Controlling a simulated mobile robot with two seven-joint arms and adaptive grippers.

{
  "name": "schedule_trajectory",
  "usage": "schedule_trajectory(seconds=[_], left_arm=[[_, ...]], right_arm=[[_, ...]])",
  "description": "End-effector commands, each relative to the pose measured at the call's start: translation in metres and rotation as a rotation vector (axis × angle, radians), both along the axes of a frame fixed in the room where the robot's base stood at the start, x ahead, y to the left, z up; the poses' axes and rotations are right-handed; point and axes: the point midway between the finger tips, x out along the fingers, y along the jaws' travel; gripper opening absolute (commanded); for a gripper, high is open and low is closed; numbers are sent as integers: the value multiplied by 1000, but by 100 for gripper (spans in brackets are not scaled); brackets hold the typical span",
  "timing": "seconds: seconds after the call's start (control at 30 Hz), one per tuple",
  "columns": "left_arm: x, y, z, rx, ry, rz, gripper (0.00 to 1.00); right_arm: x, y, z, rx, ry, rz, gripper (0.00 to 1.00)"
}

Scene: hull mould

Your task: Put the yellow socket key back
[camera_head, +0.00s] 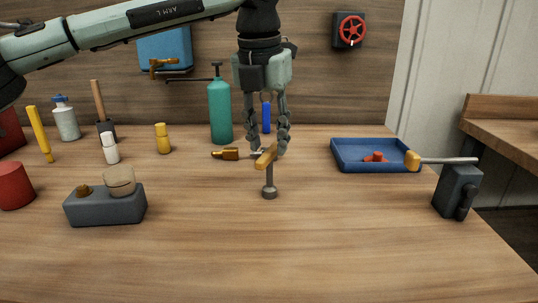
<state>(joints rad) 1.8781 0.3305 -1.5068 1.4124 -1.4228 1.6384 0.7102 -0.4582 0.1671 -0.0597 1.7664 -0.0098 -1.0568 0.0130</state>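The yellow socket key has a yellow cross handle (266,157) on a grey shaft with a round grey socket (269,193) at the bottom. It is upright over the middle of the table; whether the socket touches the wood is hard to tell. My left gripper (268,149) points straight down over it. Its two dark fingers are apart, one on each side of the handle, with fingertips at about handle height. I see no clear grip on the handle. My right gripper is not in view.
A blue tray (377,167) and a dark block (457,190) with a yellow-ended rod stand at right. A grey holder (106,207) stands at left. The front table (300,250) is clear.

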Motion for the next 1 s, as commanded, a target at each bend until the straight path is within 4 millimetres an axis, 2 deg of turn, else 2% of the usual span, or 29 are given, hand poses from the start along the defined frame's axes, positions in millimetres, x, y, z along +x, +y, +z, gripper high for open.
schedule_trajectory(seconds=[0.03,0.2,0.4,0.57,1.0], left_arm=[[-2,1,12,-1,-4,0,35],[-7,3,47,0,-3,1,35],[-12,5,72,1,0,-1,35],[-13,5,78,1,0,-1,35],[-13,5,77,1,0,-1,35]], right_arm=[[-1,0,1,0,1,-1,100],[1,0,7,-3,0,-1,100],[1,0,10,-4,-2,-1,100],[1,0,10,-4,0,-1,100],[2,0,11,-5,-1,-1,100]])
